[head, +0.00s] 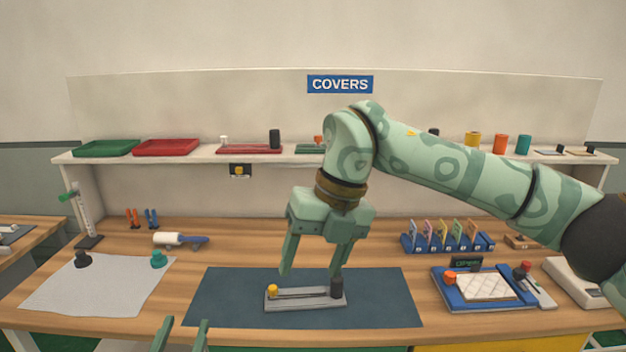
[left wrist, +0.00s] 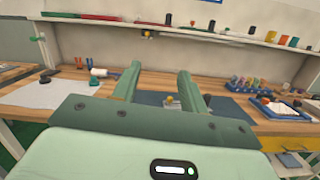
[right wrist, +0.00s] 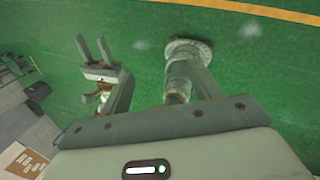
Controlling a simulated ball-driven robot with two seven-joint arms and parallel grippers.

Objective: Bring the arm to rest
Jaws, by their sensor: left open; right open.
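My right gripper (head: 310,272) hangs fingers down from the arm that comes in from the right in the head view. Its fingers are apart and hold nothing. In the picture it overlaps the grey fixture (head: 305,298) on the dark mat (head: 225,300). The right wrist view shows green floor beyond its open fingers (right wrist: 163,75), not the tabletop. My left gripper (head: 181,328) shows at the lower left of the head view, near the table's front edge. The left wrist view shows its fingers (left wrist: 160,72) apart, empty and pointing towards the table.
A blue tray (head: 440,289) with a white quilted pad (head: 485,287) lies at right. A blue rack (head: 447,247) stands behind it. A grey cloth (head: 75,295) lies at left. The shelf (head: 195,155) carries trays and spools. The green floor (right wrist: 260,70) looks clear at right.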

